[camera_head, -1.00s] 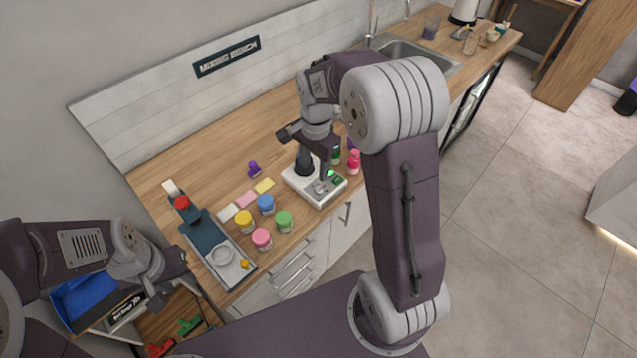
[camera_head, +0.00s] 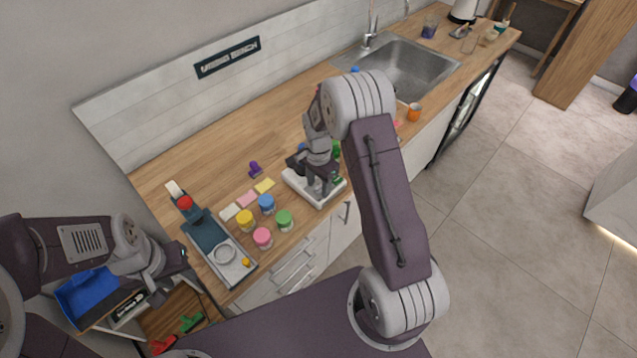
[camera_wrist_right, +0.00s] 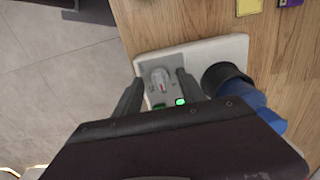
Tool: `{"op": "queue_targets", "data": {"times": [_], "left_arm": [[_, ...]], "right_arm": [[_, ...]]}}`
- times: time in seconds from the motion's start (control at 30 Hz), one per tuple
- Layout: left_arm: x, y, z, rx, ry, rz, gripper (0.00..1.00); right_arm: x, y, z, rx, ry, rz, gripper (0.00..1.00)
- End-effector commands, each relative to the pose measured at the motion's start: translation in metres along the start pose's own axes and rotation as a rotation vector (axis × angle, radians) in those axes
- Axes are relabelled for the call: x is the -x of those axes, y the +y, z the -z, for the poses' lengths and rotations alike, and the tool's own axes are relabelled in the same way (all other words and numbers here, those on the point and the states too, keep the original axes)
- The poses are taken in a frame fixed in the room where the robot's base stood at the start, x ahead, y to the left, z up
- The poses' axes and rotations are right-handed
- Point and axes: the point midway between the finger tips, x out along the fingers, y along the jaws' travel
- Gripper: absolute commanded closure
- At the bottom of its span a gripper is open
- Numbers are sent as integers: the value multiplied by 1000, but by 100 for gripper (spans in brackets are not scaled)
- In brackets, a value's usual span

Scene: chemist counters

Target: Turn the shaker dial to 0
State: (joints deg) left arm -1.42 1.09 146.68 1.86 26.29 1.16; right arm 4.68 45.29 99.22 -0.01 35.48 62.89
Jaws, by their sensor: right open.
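The shaker is a white, low device on the counter, seen in the head view (camera_head: 300,187) and in the right wrist view (camera_wrist_right: 222,47). Its pale dial (camera_wrist_right: 160,80) sits on a grey panel beside a lit green spot (camera_wrist_right: 180,102). The dial carries a small reddish mark; its setting is too small to read. My right gripper (camera_head: 318,190) is above the shaker, pointing down. In the right wrist view its open fingers (camera_wrist_right: 158,92) stand on either side of the dial, with gaps visible. My left gripper (camera_head: 168,288) is open and empty, left of the counter.
A black and blue part (camera_wrist_right: 228,80) rises from the shaker beside my right finger. Several coloured jars, including a blue one (camera_head: 267,204), stand left of the shaker. A dark stand with a red knob (camera_head: 186,203) is further left. The sink (camera_head: 410,70) lies behind right.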

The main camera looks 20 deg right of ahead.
Motion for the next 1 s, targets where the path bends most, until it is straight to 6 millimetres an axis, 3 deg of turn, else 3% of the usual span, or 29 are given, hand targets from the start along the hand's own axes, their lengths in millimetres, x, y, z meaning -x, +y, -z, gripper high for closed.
{"op": "queue_targets", "data": {"times": [0.17,0.33,0.67,1.0], "left_arm": [[0,0,0,0,0,0,64],[0,0,0,0,0,0,64],[0,0,0,0,0,0,64],[2,0,0,0,0,0,64]], "right_arm": [[0,0,0,0,0,0,52],[0,0,0,0,0,0,100],[0,0,0,31,0,0,100],[1,0,0,255,1,1,100]]}}
